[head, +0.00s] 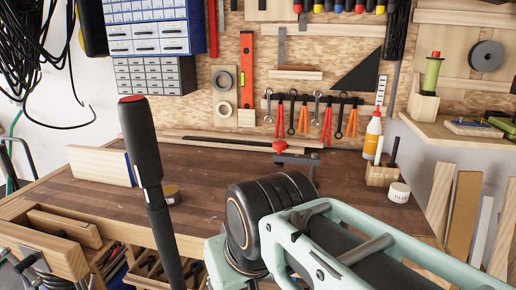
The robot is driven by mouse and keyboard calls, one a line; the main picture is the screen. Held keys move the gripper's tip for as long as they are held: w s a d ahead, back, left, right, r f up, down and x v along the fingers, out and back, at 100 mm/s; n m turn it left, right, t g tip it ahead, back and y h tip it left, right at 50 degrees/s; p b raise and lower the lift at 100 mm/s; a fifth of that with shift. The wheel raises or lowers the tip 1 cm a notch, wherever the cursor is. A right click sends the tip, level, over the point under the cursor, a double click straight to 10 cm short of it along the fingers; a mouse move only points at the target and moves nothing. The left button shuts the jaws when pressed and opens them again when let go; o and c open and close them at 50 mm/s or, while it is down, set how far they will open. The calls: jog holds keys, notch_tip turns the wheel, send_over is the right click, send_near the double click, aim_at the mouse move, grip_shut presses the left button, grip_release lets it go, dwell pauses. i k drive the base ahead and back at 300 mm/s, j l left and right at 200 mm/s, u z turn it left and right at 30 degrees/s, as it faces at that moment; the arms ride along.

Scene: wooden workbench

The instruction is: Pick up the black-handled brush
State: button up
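I cannot say for certain which thing is the black-handled brush. A long upright black handle (142,135) with a red tip and a pale band stands large in the left foreground; its lower end runs out of the frame. A wooden block (381,175) at the right of the bench holds thin upright tools, one with a dark upper part (394,150). A dark, brush-like thing (397,30) hangs high on the wall. My mint-green arm with its black joint fills the lower right. My gripper does not show in this view.
The wooden bench (215,185) has free room at its middle. On it stand a glue bottle (372,138), a white jar (398,193), a small dark tin (171,194), a wooden board (101,166) and a red-topped clamp (281,147). Tools and drawers line the wall.

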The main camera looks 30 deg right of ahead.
aim_at(396, 146)
jog(key=z, duration=1.8)
jog(key=k+l, duration=0.1)
jog(key=l, duration=0.25)
jog(key=k+l+u, duration=0.1)
jog(key=l, duration=0.25)
jog(key=k+l+u, duration=0.1)
jog(key=l+u, duration=0.15)
jog(key=l, duration=0.5)
jog(key=i+l+u, duration=0.15)
jog(key=l, duration=0.2)
jog(key=i+l+u, duration=0.2)
jog(key=l, duration=0.2)
jog(key=i+j, duration=0.05)
